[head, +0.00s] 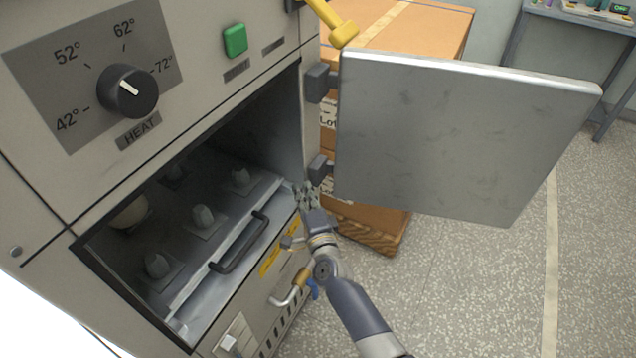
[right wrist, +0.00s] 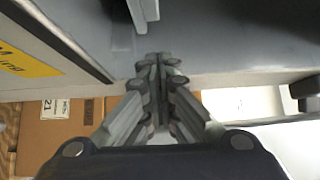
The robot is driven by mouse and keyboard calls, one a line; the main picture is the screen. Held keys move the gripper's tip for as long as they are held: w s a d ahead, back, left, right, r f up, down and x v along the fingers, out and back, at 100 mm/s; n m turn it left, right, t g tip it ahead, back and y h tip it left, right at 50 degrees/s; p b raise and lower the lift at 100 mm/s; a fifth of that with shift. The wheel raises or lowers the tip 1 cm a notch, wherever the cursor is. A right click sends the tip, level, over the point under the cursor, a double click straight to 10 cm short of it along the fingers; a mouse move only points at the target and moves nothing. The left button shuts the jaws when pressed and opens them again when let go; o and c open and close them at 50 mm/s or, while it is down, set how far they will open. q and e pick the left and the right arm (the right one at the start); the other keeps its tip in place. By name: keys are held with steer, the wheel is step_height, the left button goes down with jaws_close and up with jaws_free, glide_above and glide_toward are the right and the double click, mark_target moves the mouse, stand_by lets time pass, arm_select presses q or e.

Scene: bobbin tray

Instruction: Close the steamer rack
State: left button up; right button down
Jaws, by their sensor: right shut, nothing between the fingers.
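The steamer rack (head: 193,287) is a grey metal tray in the open chamber of the machine. It has a black bar handle (head: 240,243) along its front and several grey knobs on top. The rack's front edge lies close to the chamber opening; how far it sticks out is hard to tell. The grey metal door (head: 460,140) stands wide open to the right on two hinges. My right gripper (head: 305,190) is shut and empty, beside the rack's right front end, below the lower hinge. Its closed fingers (right wrist: 158,65) also show in the right wrist view. My left gripper is out of view.
A heat dial (head: 127,91) and a green button (head: 235,40) are on the panel above. Stacked cardboard boxes (head: 440,25) stand behind the door. A pipe with a brass fitting (head: 292,290) sits below the chamber. The floor at right is clear.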

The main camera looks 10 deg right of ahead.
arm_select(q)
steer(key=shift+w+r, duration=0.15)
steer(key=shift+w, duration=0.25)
arm_select(e)
steer(key=s, duration=0.9)
steer(key=shift+s+d, duration=0.2)
steer(key=shift+d, duration=0.25)
